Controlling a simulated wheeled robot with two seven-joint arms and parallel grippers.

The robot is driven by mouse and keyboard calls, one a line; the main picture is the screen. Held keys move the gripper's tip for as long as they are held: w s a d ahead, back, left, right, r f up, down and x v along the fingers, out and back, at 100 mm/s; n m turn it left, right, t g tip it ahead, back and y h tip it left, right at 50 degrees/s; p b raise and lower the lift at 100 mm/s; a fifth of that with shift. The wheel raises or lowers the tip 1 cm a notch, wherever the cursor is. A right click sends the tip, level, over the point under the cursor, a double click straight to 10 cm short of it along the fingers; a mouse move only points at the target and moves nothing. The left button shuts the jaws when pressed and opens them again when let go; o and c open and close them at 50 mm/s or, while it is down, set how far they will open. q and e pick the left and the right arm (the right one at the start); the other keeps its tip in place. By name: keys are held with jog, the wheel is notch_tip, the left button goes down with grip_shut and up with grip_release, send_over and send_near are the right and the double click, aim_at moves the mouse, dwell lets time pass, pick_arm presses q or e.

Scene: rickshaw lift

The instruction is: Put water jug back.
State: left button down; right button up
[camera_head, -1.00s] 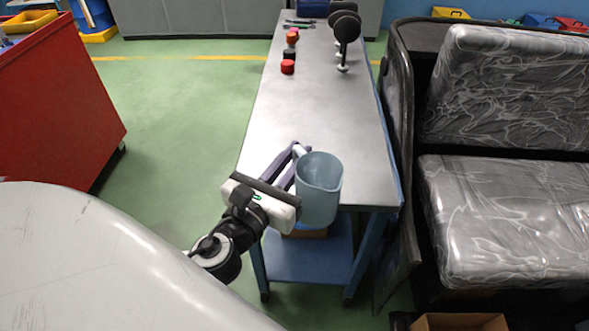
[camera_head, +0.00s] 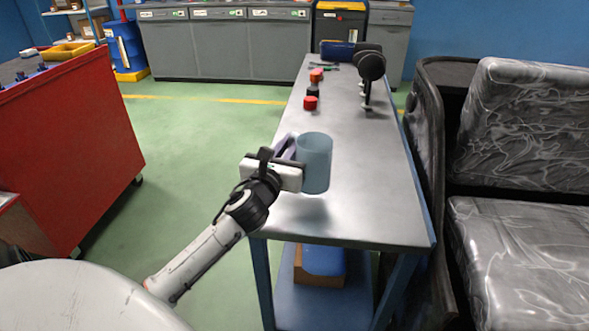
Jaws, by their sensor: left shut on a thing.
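The water jug (camera_head: 316,163) is a translucent blue-grey vessel with its handle side toward my left gripper. My left gripper (camera_head: 290,150) is shut on the jug at its left side; its fingertips are partly hidden by the gripper body and the jug. The jug is upright and shows over the near part of the grey metal table (camera_head: 361,196). A shadow lies on the tabletop below it, so it appears to hang a little above the surface. My right gripper is not in view.
Red and dark caps (camera_head: 310,103) stand in a row at the table's far left. Black round-headed items (camera_head: 370,68) stand at the far right. A black seat (camera_head: 520,130) is close on the right; a red cabinet (camera_head: 65,150) is at the left. The middle tabletop is clear.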

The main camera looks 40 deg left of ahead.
pick_arm(q)
jog(key=shift+f+b, duration=0.7)
jog(key=shift+f, duration=1.45)
jog(key=shift+f, duration=0.15)
jog(key=c, duration=1.8)
grip_release()
jog(key=shift+o, duration=0.2)
jog(key=shift+r, duration=0.25)
jog(key=v, duration=1.2)
jog(key=shift+f, duration=0.15)
